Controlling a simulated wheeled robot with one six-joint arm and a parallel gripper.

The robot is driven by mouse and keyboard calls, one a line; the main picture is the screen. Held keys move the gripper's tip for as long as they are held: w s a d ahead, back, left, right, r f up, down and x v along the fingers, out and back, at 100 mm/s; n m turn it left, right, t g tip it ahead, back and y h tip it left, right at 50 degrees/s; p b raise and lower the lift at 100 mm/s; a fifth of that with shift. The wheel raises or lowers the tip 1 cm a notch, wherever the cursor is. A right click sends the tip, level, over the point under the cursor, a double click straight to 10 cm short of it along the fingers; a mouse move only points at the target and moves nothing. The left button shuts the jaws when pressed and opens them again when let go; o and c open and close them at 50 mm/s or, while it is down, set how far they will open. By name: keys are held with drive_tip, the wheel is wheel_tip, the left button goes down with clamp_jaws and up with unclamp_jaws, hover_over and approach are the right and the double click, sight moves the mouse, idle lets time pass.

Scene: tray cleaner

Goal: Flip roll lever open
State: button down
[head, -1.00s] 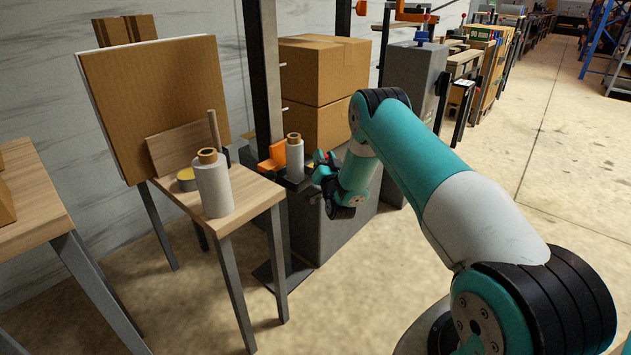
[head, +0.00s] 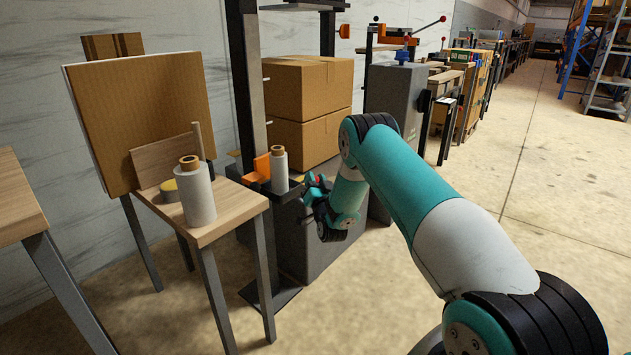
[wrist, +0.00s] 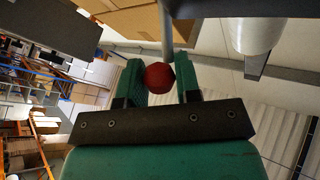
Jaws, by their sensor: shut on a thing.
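My gripper (wrist: 158,84) has its two green fingers on either side of a red ball knob (wrist: 158,77), closed on it. A thin grey lever rod (wrist: 166,30) runs from the knob toward the top of the wrist view. In the head view my gripper (head: 314,186) is at the right of a small white roll (head: 280,167) on the machine's dark holder (head: 282,190). An orange bracket (head: 262,166) stands left of that roll. The knob is mostly hidden by the fingers in the head view.
A wooden table (head: 233,205) with a larger white roll (head: 197,195) stands left of the machine. Cardboard boxes (head: 308,88) are stacked behind the holder. A grey cabinet (head: 395,95) stands behind my arm. Open floor lies at the right.

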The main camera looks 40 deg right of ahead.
drive_tip(key=shift+s+d+f, duration=0.1)
drive_tip(key=shift+s+f, duration=0.05)
drive_tip(key=shift+f, duration=0.35)
drive_tip(key=c, duration=1.1)
unclamp_jaws()
drive_tip(key=shift+r, duration=0.1)
drive_tip(key=shift+r, duration=0.15)
drive_tip(key=b+v, duration=1.3)
drive_tip(key=v, duration=0.4)
